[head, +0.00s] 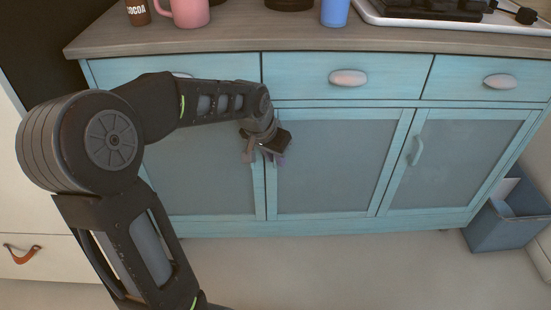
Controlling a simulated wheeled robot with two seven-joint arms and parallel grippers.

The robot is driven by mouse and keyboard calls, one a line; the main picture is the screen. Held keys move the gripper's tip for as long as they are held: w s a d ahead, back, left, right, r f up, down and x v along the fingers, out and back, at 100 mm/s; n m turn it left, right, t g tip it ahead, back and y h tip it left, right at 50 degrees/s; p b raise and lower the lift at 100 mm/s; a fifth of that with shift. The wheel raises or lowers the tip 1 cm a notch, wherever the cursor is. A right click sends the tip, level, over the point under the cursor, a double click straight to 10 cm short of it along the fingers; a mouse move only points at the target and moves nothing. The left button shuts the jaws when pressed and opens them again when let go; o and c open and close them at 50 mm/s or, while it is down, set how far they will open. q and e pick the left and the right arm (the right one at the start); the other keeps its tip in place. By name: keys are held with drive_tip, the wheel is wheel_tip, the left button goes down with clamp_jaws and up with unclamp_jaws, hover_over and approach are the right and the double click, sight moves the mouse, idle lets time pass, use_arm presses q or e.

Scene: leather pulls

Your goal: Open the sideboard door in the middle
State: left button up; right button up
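The sideboard (340,228) is turquoise, with drawers above and doors with greyish panels below. The middle door (335,170) looks shut, flush with its neighbours. My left arm comes in from the left, and my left gripper (265,156) is at the upper left edge of the middle door, in front of the frame between it and the left door (205,180). No handle of the middle door shows; the gripper covers that area. I cannot tell whether the fingers hold anything. My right gripper is not in view.
The drawers above have oval knobs, one in the middle (348,78). A pink mug (188,13), a blue cup (335,12) and a hob stand on top. A blue-grey bin (505,220) stands right. The floor in front is clear.

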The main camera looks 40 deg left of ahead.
use_arm(q)
clamp_jaws()
drive_tip(key=shift+r, duration=0.1)
idle(1.3)
